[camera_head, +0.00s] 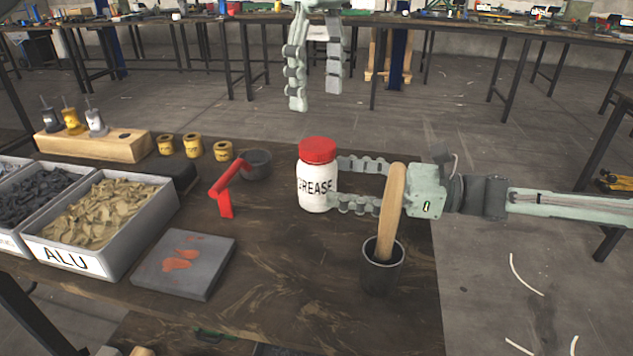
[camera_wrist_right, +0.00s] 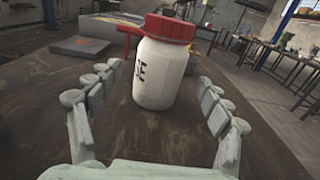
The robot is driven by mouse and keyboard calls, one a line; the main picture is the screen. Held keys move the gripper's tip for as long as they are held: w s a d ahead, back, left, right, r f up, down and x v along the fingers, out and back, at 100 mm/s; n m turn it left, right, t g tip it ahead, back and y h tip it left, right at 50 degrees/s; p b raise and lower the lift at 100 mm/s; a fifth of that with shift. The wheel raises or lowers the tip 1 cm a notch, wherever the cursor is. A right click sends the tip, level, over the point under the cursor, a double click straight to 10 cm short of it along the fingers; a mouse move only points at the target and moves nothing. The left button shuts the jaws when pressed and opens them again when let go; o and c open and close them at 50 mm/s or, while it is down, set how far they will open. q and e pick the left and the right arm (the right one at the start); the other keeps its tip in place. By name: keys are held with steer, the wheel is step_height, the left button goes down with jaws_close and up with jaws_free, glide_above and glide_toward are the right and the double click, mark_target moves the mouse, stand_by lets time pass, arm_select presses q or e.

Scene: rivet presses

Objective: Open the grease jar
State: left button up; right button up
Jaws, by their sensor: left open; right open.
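The grease jar (camera_head: 316,186) is white with black lettering and stands upright on the dark workbench. Its red lid (camera_head: 318,150) is on it. My right gripper (camera_head: 347,187) is open, coming from the right, with its fingers at the jar's right side. In the right wrist view the jar (camera_wrist_right: 162,72) stands beyond and between the open fingers (camera_wrist_right: 145,95), with visible gaps on both sides. My left gripper (camera_head: 316,98) is open and empty, high above and beyond the bench's far edge, pointing down.
A black cup (camera_head: 380,275) with a wooden handle (camera_head: 391,210) stands just in front of my right gripper. A red bracket-like tool (camera_head: 226,195) and a dark bowl (camera_head: 257,164) are left of the jar. A grey slab (camera_head: 185,264) and the ALU bin (camera_head: 112,258) lie further left.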

mark_target(317, 144)
steer(key=shift+w+a, duration=0.25)
steer(key=shift+a, duration=0.85)
steer(key=shift+w+a, duration=0.2)
steer(key=shift+a, duration=0.9)
jaws_close()
arm_select(q)
steer(key=m, duration=0.4)
steer(key=shift+d, duration=0.1)
steer(key=m, duration=0.5)
steer(key=shift+s, duration=0.1)
steer(key=m, duration=0.4)
steer(key=shift+m, duration=0.3)
steer(key=m, duration=0.3)
steer(key=shift+m, duration=0.4)
steer(key=shift+f+m, duration=0.3)
steer(key=shift+f, duration=3.7)
